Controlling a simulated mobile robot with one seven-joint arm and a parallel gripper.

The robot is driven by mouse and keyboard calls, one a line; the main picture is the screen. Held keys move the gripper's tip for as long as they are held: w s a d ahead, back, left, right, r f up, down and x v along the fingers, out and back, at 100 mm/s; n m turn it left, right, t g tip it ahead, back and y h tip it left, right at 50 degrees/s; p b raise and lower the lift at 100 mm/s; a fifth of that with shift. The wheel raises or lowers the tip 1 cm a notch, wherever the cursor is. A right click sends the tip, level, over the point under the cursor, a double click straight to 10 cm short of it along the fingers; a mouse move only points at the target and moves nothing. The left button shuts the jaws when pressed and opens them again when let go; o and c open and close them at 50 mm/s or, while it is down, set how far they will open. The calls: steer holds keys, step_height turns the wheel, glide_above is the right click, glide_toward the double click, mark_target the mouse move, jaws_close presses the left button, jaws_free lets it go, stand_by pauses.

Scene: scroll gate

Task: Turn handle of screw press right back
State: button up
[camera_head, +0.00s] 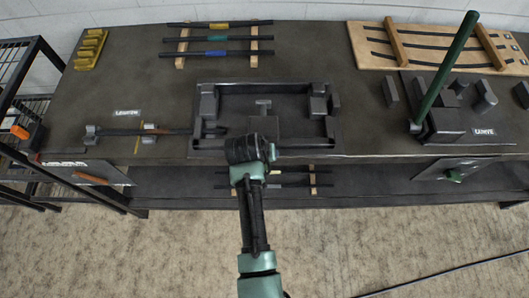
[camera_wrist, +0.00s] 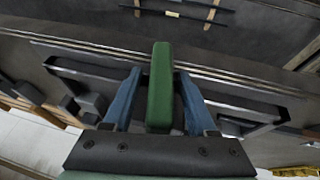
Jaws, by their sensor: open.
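At the right of the bench in the head view, a long dark green handle (camera_head: 445,70) leans up and to the right from a dark block (camera_head: 455,124) with a white label. I cannot tell for sure whether this is the right screw press. My gripper (camera_wrist: 160,72) shows two blue fingers, apart, in the wrist view. A green bar (camera_wrist: 160,90) stands between them; I see no clear contact with either finger. In the head view my arm's end is over the front of the grey tray, well left of the green handle. My fingertips are hidden there.
The grey tray (camera_head: 334,150) holds several dark blocks. A clamp-like fixture with a rod (camera_head: 165,131) lies left of it. Lower plates (camera_head: 84,170) (camera_head: 455,170) sit at the bench front. A wooden board (camera_head: 368,54) with dark strips lies back right. Carpet in front is mostly clear.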

jaws_close()
stand_by(0.3)
steer(key=shift+h, duration=0.3)
